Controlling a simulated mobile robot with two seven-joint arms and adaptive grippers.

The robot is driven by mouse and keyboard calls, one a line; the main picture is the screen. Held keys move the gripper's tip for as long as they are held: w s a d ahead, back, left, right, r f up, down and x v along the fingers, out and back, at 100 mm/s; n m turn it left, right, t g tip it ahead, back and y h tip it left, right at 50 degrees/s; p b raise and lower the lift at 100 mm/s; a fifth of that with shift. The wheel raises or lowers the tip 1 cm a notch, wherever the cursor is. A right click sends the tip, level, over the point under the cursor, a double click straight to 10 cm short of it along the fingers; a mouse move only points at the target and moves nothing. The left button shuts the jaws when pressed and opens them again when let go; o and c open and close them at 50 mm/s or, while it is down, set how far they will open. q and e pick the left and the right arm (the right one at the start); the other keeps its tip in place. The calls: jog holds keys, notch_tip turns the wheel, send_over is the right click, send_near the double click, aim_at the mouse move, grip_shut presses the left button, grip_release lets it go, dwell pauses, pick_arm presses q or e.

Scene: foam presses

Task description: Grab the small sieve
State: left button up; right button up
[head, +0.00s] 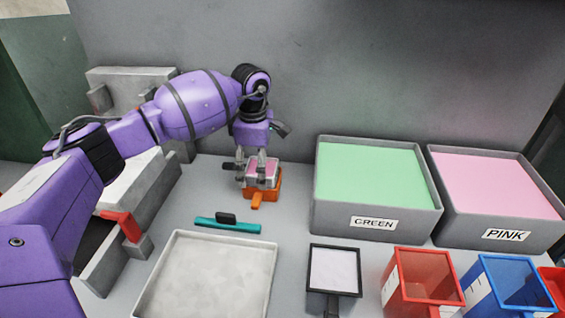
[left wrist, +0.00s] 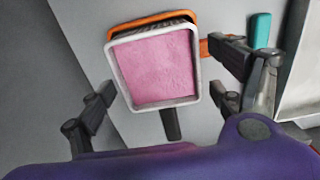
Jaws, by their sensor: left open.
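A small square piece with a pale rim and a pink inside (left wrist: 155,66) sits over an orange square piece (head: 263,192) with an orange handle, near the back wall. A dark handle (left wrist: 171,124) sticks out from it in the left wrist view. A black-framed square piece with a whitish face (head: 333,268) and a dark handle lies at the front. I cannot tell for certain which is the small sieve. My left gripper (head: 254,167) is open, its fingers on either side of the pale-rimmed piece; contact is unclear. My right gripper is not in view.
Bins marked GREEN (head: 321,211) and PINK (head: 446,224) stand at the back right. Red (head: 399,292) and blue (head: 479,293) measuring cups stand in front. A teal tool with a black grip (head: 240,227) and a shallow grey tray (head: 157,275) lie nearer. A grey press (head: 150,190) stands left.

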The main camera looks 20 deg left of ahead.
pick_arm(q)
jog(key=c, duration=1.3)
jog(key=shift+r, duration=0.15)
